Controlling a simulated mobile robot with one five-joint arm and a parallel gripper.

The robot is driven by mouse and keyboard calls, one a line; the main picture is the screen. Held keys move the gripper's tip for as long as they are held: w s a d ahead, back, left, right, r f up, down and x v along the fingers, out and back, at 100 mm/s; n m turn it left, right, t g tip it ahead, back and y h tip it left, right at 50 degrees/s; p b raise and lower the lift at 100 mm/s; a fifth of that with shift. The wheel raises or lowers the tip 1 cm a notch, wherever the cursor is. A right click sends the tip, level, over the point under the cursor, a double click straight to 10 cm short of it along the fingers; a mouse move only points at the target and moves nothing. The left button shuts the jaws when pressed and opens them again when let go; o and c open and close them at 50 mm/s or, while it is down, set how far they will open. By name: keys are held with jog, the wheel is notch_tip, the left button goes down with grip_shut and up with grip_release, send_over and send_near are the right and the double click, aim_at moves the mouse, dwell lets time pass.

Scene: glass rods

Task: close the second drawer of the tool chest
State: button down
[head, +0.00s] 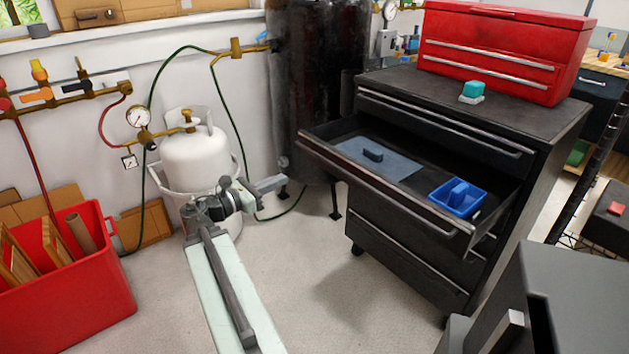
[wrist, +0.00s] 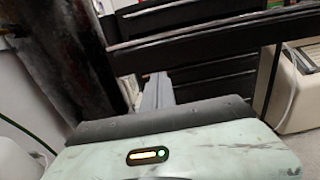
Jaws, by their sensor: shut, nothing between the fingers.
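The black tool chest (head: 420,262) stands right of centre in the head view. Its second drawer (head: 398,192), below the closed top drawer (head: 440,122), is pulled well out. Inside lie a blue-grey mat (head: 405,166) with a dark block and a blue tray (head: 470,211). My gripper (head: 279,182) is shut and empty, left of the drawer's front left corner and apart from it in the head view. In the wrist view, the fingers (wrist: 156,88) point towards the chest's lower drawer fronts, and the open drawer (wrist: 215,45) shows above them.
A red toolbox (head: 505,50) and a small teal-and-white item (head: 472,91) sit on the chest. A dark tank (head: 315,90) stands behind my gripper, with a white gas cylinder (head: 195,155) to its left. A red bin (head: 75,285) stands at far left. Floor before the chest is clear.

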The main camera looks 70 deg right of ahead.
jog(key=x, duration=1.4)
jog(key=shift+w, duration=0.1)
